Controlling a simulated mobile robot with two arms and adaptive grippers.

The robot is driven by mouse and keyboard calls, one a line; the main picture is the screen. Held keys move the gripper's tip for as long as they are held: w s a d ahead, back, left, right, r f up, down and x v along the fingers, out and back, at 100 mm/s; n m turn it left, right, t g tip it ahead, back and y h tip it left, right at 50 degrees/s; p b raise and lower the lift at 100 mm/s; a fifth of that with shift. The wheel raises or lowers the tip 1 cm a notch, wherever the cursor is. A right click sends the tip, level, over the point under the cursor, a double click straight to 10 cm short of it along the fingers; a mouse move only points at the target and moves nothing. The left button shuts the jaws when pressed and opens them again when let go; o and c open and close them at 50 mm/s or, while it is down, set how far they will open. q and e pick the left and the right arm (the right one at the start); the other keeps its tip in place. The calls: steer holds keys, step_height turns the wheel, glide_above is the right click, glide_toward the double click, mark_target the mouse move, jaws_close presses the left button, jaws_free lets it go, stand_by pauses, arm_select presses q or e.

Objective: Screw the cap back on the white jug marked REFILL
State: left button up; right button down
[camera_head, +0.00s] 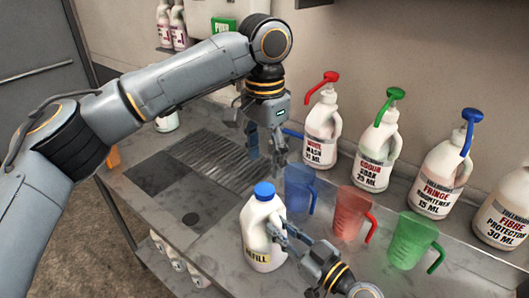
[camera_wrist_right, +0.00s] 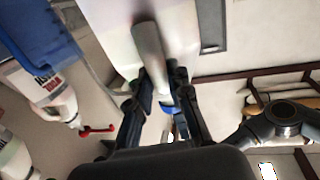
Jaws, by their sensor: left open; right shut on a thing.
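The white jug (camera_head: 256,225) marked REFILL stands upright on the counter, in the lower middle of the head view. A blue cap (camera_head: 264,191) sits on its neck; I cannot tell how tightly. My right gripper (camera_head: 279,236) is shut on the jug's handle from the right. In the right wrist view the pale handle (camera_wrist_right: 148,48) runs between the fingers of this gripper (camera_wrist_right: 165,88). My left gripper (camera_head: 266,143) is open and empty, fingers pointing down, above and behind the jug, apart from the cap.
Blue (camera_head: 299,187), red (camera_head: 351,212) and green (camera_head: 411,240) measuring cups stand right of the jug. Several pump bottles line the wall, including the red-topped one (camera_head: 321,130). A drain grid (camera_head: 218,160) lies behind left. The counter left of the jug is clear.

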mark_target(265, 188)
arm_select(q)
steer(key=n, duration=0.7)
steer(key=shift+r, duration=0.25)
steer(key=shift+f, duration=4)
